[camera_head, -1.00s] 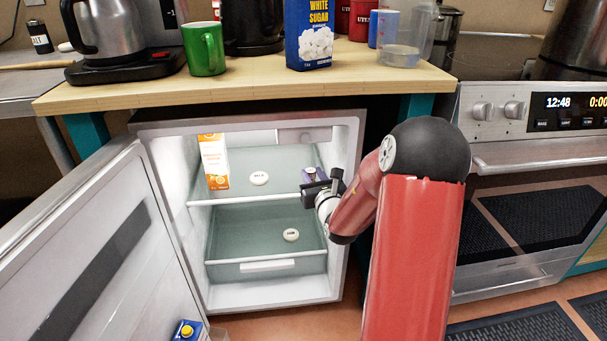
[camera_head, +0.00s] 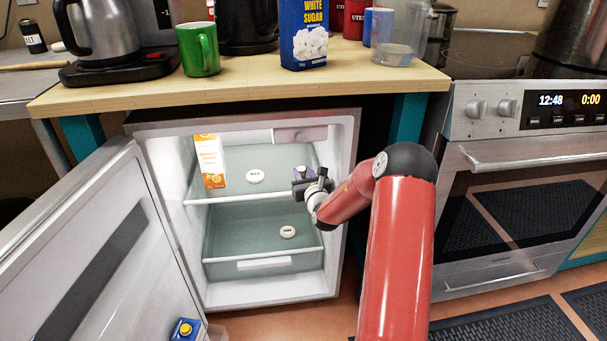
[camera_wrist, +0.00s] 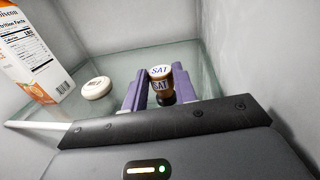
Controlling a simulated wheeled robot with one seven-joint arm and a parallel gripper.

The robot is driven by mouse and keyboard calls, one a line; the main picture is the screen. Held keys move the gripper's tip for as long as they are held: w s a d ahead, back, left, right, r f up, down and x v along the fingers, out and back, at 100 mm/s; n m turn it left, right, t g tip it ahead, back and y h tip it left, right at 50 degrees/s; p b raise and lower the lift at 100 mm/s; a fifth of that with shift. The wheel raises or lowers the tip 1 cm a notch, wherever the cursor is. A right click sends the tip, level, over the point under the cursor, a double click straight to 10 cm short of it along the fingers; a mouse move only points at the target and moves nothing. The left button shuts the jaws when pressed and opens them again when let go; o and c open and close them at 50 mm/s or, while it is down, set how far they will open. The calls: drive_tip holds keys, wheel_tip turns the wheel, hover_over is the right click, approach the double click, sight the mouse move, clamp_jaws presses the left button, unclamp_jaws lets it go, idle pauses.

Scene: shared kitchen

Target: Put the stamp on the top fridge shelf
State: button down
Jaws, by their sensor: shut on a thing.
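The stamp (camera_wrist: 160,72) has a pale round top reading "SAT" and a brown body. It stands between the purple fingers of my gripper (camera_wrist: 160,90) in the wrist view, which is shut on it. In the head view my gripper (camera_head: 304,176) is inside the open fridge, at the right part of the top shelf (camera_head: 235,192); the stamp cannot be made out there. The glass shelf (camera_wrist: 125,65) lies beneath and beyond the stamp in the wrist view. I cannot tell whether the stamp touches the shelf.
An orange juice carton (camera_head: 210,163) stands at the shelf's left. A round white lettered disc (camera_head: 255,177) lies mid-shelf. Another white disc (camera_head: 288,232) is on the level below. The fridge's right wall is close to my gripper. The fridge door (camera_head: 100,240) stands open at left.

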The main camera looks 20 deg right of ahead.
drive_tip(key=shift+w+f, duration=0.1)
drive_tip(key=shift+f, duration=0.15)
drive_tip(key=c, duration=1.1)
unclamp_jaws()
